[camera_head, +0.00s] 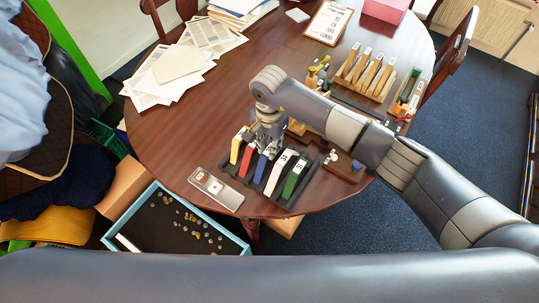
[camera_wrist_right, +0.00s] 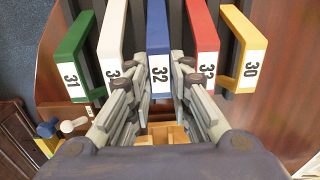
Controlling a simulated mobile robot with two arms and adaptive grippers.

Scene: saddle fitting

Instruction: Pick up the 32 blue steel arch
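The blue arch (camera_head: 261,168), labelled 32, stands in the middle of a row of coloured arches in a dark rack (camera_head: 284,202) on the wooden table. In the right wrist view the blue arch (camera_wrist_right: 158,50) lies between the fingers of my right gripper (camera_wrist_right: 160,95). The fingers are spread, one on each side of it, and a gap to it seems to show. In the head view my right gripper (camera_head: 266,148) is above the far end of the blue arch and hides part of it. My left gripper is not in view.
White (camera_head: 279,174) and green (camera_head: 295,177) arches stand on one side, red (camera_head: 246,160) and yellow (camera_head: 236,149) on the other, close to the fingers. A small device (camera_head: 216,189) lies left of the rack. Tool racks (camera_head: 364,76) and papers (camera_head: 180,68) are farther back.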

